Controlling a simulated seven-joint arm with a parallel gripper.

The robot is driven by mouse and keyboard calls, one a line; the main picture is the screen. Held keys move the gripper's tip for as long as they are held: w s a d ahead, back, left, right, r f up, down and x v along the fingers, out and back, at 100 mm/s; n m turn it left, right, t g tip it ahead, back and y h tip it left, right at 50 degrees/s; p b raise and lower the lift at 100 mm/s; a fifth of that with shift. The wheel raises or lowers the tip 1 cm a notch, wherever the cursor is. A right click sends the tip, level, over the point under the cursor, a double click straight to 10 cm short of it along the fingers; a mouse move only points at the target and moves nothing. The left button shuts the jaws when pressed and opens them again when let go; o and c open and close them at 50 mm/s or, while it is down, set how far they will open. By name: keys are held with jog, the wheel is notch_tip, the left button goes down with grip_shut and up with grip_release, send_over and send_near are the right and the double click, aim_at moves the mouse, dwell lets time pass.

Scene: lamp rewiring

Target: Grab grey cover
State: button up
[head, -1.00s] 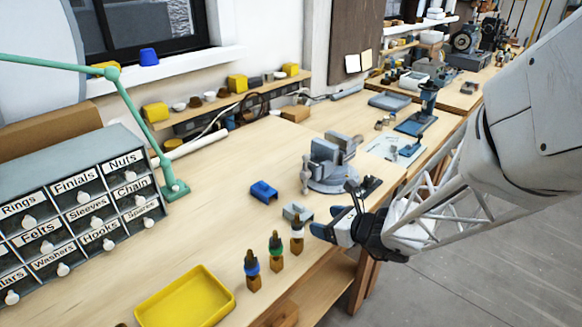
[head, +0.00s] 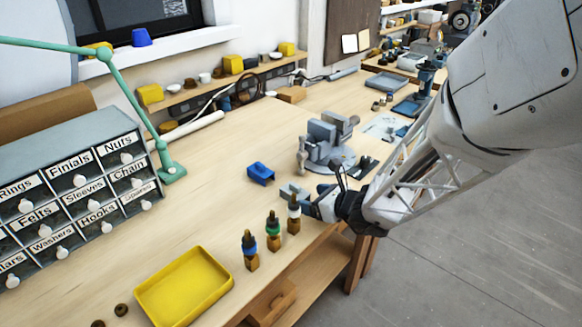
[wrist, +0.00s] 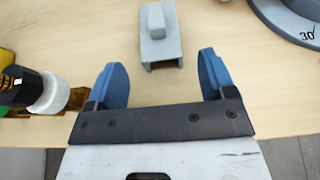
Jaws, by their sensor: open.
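The grey cover (wrist: 160,42) is a small, boxy grey piece with a raised block on top, lying on the wooden bench. In the wrist view it sits just beyond the fingertips, roughly centred between them. In the head view the grey cover (head: 290,191) is partly hidden by my gripper (head: 315,203). My gripper also shows in the wrist view (wrist: 160,75), with its two blue fingers spread wide and nothing between them. The fingers do not touch the cover.
A blue cover (head: 261,173) lies behind and left of the grey one. A grey vise (head: 328,145) stands behind; its round base (wrist: 290,18) is at upper right in the wrist view. Several small bottles (head: 273,232) stand close by at left. A yellow tray (head: 160,314) is farther left.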

aim_at(304, 196)
jog(key=shift+x, duration=1.95)
jog(key=shift+d, duration=0.1)
jog(key=c, duration=1)
jog(key=shift+c, duration=0.2)
jog(key=shift+r, duration=5)
